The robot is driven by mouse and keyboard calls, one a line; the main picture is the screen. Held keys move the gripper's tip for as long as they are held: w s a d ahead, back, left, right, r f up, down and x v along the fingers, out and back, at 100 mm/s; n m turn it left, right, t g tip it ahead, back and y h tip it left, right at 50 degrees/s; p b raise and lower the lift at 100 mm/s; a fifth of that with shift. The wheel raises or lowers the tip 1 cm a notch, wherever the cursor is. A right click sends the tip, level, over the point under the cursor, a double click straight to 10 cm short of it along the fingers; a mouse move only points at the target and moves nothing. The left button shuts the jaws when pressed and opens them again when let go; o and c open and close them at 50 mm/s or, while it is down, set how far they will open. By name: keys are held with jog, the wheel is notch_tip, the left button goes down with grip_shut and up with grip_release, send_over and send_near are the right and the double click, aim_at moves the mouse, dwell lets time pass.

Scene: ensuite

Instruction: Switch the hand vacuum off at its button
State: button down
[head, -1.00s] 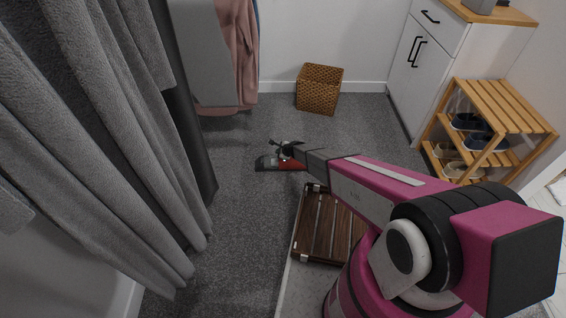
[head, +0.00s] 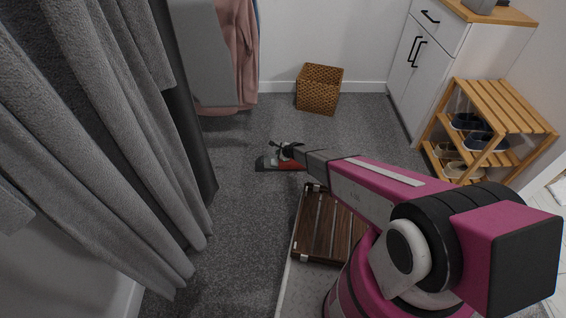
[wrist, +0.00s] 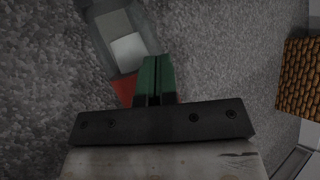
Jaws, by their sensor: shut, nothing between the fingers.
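The hand vacuum (head: 291,166) lies on the grey carpet, red with a dark grey nose pointing left in the head view. In the wrist view its grey, partly clear nose (wrist: 110,27) runs to the upper left and a bit of its red body (wrist: 124,88) shows left of my fingers. My gripper (wrist: 155,60) is shut and empty, its green fingers side by side over the vacuum. I cannot tell whether the fingertips touch it. The button is not visible; my gripper and arm hide part of the vacuum.
A wicker basket (head: 319,88) stands by the back wall. A wooden shoe rack (head: 505,107) and white cabinet (head: 424,75) are at right, a grey curtain (head: 95,130) at left. Carpet left of the vacuum is clear.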

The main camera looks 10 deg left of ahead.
jog(key=shift+f, duration=0.45)
dwell(0.8)
jog(key=shift+r, duration=0.95)
jog(key=shift+r, duration=0.1)
jog(key=shift+r, duration=2.85)
